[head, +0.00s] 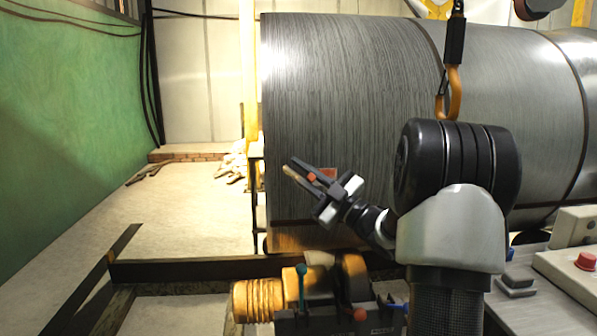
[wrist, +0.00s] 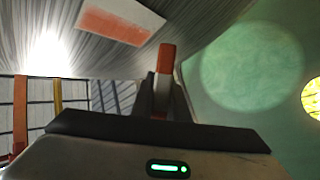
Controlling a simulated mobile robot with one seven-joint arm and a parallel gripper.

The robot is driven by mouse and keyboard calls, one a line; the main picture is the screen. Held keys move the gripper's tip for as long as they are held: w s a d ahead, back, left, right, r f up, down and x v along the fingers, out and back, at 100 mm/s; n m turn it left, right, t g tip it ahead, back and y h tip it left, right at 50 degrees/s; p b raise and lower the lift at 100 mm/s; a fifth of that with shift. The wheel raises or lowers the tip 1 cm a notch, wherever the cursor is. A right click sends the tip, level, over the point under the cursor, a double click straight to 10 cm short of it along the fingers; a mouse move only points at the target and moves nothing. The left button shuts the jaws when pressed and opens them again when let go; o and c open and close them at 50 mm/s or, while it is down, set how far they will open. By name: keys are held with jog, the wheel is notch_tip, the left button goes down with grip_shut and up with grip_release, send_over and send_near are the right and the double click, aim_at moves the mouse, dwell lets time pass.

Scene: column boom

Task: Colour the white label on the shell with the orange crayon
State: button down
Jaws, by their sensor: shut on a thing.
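The shell (head: 350,110) is a large grey brushed-metal cylinder lying on its side; its surface also fills the top of the wrist view (wrist: 215,30). The label (wrist: 120,22) is a rectangle mostly covered in orange-red, with pale strips left along its edges. In the head view only a small red part of the label (head: 329,172) shows behind my gripper. My gripper (head: 294,170) is shut on the orange crayon (wrist: 166,58), near the shell's left end. In the wrist view the crayon end lies right of and below the label, apart from it in the picture; contact cannot be told.
An orange hook (head: 454,92) hangs in front of the shell above my arm. Below stands a bench with a yellow-brown roller (head: 258,300) and tools. A grey console with a red button (head: 586,261) is at right. Open floor (head: 185,215) lies left, before a green wall (head: 70,120).

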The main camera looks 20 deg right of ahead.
jog(key=shift+w+d, duration=0.2)
jog(key=shift+w, duration=0.5)
jog(key=shift+d, duration=0.1)
jog(key=shift+s+d, duration=0.4)
jog(key=shift+d, duration=0.95)
jog(key=shift+s+d, duration=0.45)
jog(key=shift+d, duration=0.9)
jog(key=shift+s+d, duration=0.4)
jog(key=shift+d, duration=0.95)
jog(key=shift+w+a, duration=0.4)
jog(key=shift+a, duration=1)
jog(key=shift+w+a, duration=0.45)
jog(key=shift+a, duration=1)
jog(key=shift+w+a, duration=0.4)
jog(key=shift+a, duration=1)
jog(key=s+a, duration=0.1)
jog(key=s, duration=0.5)
jog(key=shift+a, duration=0.25)
jog(key=shift+f, duration=0.1)
